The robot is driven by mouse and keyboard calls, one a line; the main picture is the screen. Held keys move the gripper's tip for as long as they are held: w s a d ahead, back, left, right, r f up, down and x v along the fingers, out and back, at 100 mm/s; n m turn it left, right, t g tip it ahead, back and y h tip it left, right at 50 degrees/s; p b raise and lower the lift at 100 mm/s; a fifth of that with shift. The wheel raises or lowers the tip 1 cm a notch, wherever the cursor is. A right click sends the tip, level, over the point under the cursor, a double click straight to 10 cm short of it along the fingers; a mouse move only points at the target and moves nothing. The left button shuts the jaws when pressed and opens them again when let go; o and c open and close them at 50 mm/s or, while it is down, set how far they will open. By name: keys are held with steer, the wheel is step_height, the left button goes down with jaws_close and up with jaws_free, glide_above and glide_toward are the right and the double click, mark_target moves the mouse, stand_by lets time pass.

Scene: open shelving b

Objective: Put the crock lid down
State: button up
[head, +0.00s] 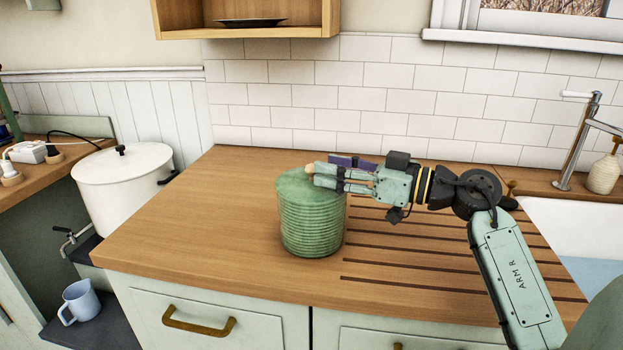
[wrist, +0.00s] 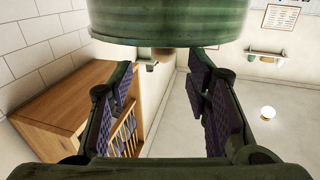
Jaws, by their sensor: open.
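The green ribbed crock (head: 313,228) stands upright on the wooden counter. Its green crock lid (head: 292,187) lies on top of it, with a small pale wooden knob (head: 309,168). My gripper (head: 326,175) reaches in from the right, level with the knob, its fingertips at or just beside it. In the wrist view my gripper (wrist: 160,78) is open, with a gap between its purple-padded fingers. A green rounded body (wrist: 170,22) fills the top there, and a bit of brown, apparently the knob, shows below its edge. I cannot tell whether the fingers touch the knob.
The counter (head: 195,215) is clear left of the crock, with drain grooves to the right. A white pot (head: 125,190) stands beyond its left edge. A sink (head: 580,225) and tap (head: 578,145) are at the right. A wooden wall shelf (head: 245,32) hangs above.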

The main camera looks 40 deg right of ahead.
mark_target(312, 165)
steer(key=p+x, duration=0.1)
steer(key=x, duration=0.3)
steer(key=shift+s+a+r+p, duration=0.1)
steer(key=shift+a+p, duration=0.2)
steer(key=shift+p, duration=0.05)
steer(key=shift+c, duration=0.5)
jaws_close()
